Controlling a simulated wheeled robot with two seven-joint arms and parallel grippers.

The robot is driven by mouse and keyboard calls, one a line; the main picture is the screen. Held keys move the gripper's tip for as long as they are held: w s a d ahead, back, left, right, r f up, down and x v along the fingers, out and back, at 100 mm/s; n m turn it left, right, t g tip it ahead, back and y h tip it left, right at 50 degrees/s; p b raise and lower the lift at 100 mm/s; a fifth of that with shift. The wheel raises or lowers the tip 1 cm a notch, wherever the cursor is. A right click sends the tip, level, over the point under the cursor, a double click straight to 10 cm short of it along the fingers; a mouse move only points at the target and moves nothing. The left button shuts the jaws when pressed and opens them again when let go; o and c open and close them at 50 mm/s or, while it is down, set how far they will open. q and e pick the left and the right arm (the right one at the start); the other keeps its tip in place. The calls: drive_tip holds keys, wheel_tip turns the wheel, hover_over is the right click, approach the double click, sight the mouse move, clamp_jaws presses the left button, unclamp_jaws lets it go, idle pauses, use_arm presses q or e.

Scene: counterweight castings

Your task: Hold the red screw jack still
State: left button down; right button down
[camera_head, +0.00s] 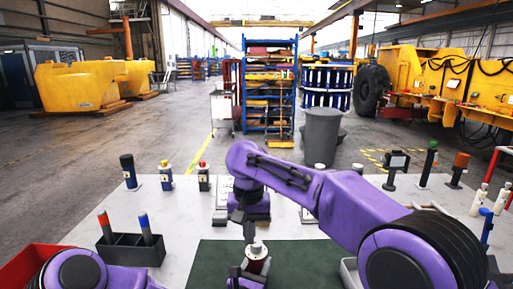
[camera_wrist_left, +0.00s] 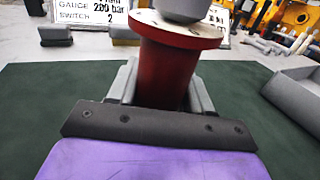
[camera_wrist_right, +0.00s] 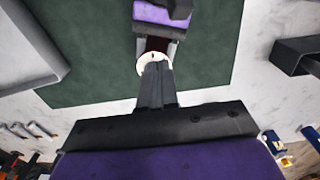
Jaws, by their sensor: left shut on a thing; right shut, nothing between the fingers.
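The red screw jack (camera_wrist_left: 165,72) stands upright on the dark green mat (camera_head: 212,262), with a pale round flange and a grey head on top. My left gripper (camera_wrist_left: 160,92) is shut on its red body, one finger on each side. In the head view the jack (camera_head: 256,266) is partly hidden by my grippers. My right gripper (camera_head: 249,232) is shut and empty, pointing down just over the jack's top. In the right wrist view its fingertips overlap the pale flange (camera_wrist_right: 145,67); I cannot tell if they touch it.
A black holder (camera_head: 130,249) with red- and blue-topped pieces stands left of the mat, beside a red bin (camera_head: 32,262). A grey tray (camera_wrist_left: 297,92) lies to the right. Small bottles and a gauge-like stand (camera_head: 397,165) line the table's far side. The mat around the jack is clear.

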sight(260, 244)
drive_tip(key=shift+r, duration=0.8)
drive_tip(key=shift+w+d+f, duration=0.1)
drive_tip(key=shift+d+f, duration=0.4)
drive_tip(key=shift+f, duration=0.5)
drive_tip(key=shift+w+d+f, duration=0.1)
drive_tip(key=shift+d+f, duration=0.35)
drive_tip(key=shift+f, duration=0.55)
drive_tip(key=shift+w+d+f, duration=0.1)
drive_tip(key=shift+d+f, duration=0.4)
drive_tip(key=shift+f, duration=0.5)
drive_tip(key=shift+a, duration=0.2)
drive_tip(key=shift+a, duration=0.8)
drive_tip(key=shift+a, duration=0.3)
